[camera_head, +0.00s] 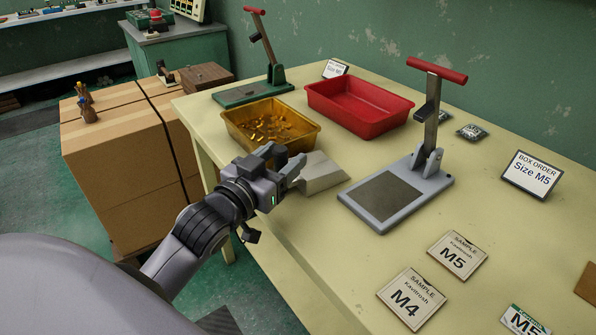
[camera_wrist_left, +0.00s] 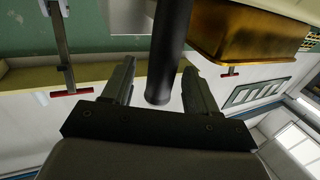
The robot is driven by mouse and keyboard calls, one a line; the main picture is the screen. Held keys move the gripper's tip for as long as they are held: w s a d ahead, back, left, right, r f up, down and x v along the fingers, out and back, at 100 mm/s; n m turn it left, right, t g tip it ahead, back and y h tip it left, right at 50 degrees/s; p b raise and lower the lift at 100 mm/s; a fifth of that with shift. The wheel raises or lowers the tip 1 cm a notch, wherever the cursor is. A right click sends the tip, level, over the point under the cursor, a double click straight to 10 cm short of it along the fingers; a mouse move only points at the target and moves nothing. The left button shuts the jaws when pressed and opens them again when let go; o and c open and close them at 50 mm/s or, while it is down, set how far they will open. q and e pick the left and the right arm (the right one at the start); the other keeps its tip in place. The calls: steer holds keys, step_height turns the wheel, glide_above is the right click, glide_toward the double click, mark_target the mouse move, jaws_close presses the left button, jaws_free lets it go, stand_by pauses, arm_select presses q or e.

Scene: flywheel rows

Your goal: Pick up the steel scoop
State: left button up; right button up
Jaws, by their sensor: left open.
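The steel scoop (camera_head: 320,173) lies on the pale yellow table, just in front of the brass-coloured bin. Its flat metal pan shows in the head view, while its handle is hidden there behind my left gripper (camera_head: 286,165). In the left wrist view the dark round handle (camera_wrist_left: 170,45) reaches down to between the two open fingers of my left gripper (camera_wrist_left: 158,90). A gap shows on each side of the handle end, so the jaws are not closed on it. My right gripper is not in view.
The brass-coloured bin (camera_head: 302,126) with small brass parts stands behind the gripper, next to a red bin (camera_head: 388,128). A grey lever press (camera_head: 432,190) stands right of the scoop, and a green one (camera_head: 226,97) at the back left. Sample cards lie at the front right.

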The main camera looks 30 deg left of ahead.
arm_select(q)
jaws_close()
stand_by(1.4)
